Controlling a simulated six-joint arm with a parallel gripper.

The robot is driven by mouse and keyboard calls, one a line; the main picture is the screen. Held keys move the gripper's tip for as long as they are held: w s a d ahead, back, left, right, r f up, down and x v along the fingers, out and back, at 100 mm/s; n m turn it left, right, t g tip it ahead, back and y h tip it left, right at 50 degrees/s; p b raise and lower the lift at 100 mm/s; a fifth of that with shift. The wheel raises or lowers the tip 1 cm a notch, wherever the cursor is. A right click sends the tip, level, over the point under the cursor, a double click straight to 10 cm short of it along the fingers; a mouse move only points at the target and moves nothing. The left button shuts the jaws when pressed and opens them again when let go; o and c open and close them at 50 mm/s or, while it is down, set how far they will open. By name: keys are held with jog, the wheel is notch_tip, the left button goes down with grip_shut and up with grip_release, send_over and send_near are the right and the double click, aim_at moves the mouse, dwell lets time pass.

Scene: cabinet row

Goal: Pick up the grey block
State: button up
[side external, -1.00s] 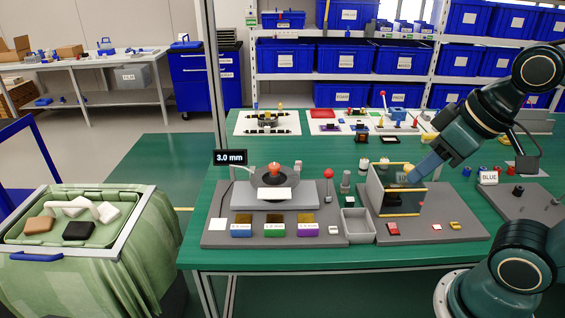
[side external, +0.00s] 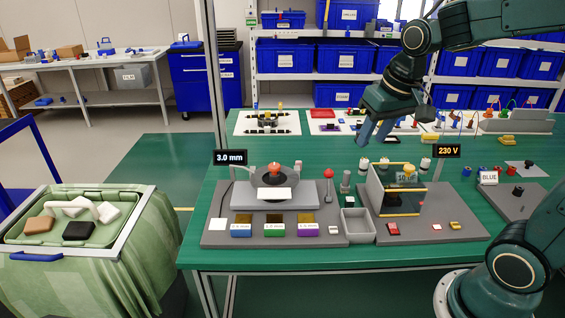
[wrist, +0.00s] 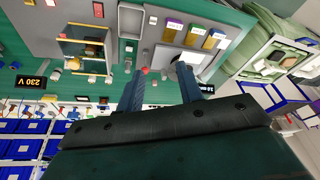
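I cannot single out a grey block with certainty. Pale, brown and black blocks lie in the green-lined crate (side external: 130,217) at the left in the side view: white blocks (side external: 107,212), a brown block (side external: 38,226) and a black block (side external: 79,230). Their exact shades are hard to tell. My gripper (side external: 373,135) hangs above the back middle of the green table, fingers down, far to the right of the crate. In the wrist view its two blue fingers (wrist: 160,82) are apart with nothing held between them.
A gauge stand (side external: 275,195), a red-knobbed lever (side external: 328,174), an open grey bin (side external: 356,225) and a yellow-edged clear enclosure (side external: 404,212) stand on the table. A 230 V display (side external: 448,151) is behind the enclosure. Blue storage boxes (side external: 343,55) fill the rear shelves.

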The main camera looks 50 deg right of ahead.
jog(key=w+d+f+m+g, duration=0.2)
jog(key=w+d+f+m, duration=0.1)
jog(key=w+d+f, duration=0.55)
jog(key=m+g, duration=0.2)
jog(key=m, duration=0.1)
send_over(350, 199)
notch_tip(350, 199, down, 13)
jog(key=shift+w+d+r+y, duration=0.1)
jog(key=shift+y, duration=0.2)
jog(key=shift+f, duration=4.3)
jog(key=shift+f, duration=0.1)
jog(key=shift+f, duration=2.45)
jog(key=shift+c, duration=0.5)
